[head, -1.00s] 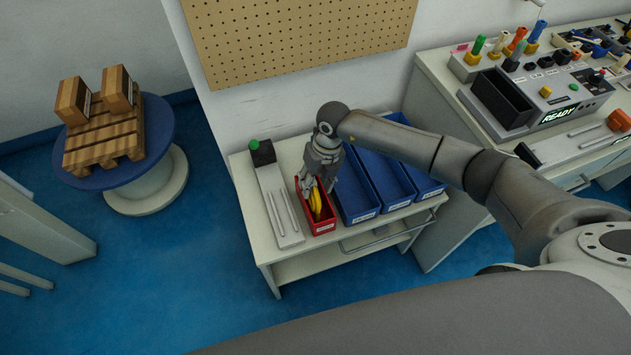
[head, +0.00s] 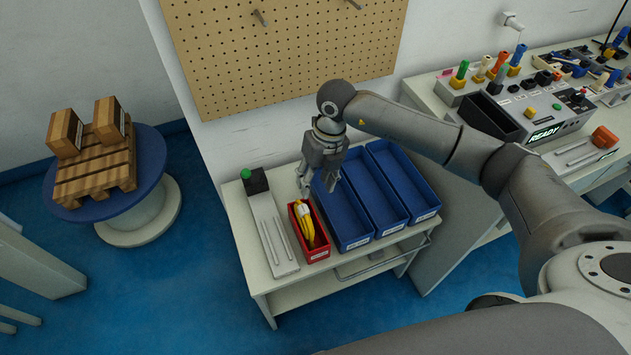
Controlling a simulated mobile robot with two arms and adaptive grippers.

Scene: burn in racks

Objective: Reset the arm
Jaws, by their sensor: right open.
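My right gripper (head: 318,190) is open and empty in the head view. It hangs above the cart, over the back of the red bin and the left edge of the nearest blue bin. My right arm (head: 430,135) reaches in from the right. A yellow object with a pale end (head: 306,226) lies in the red bin (head: 318,256), clear of the fingers. My left gripper is not in view.
Several blue bins (head: 357,243) stand right of the red bin on the white cart (head: 262,284). A grey fixture with a green button (head: 247,174) is at the cart's left. A test bench (head: 425,92) stands at right, a pallet with boxes (head: 95,185) at left.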

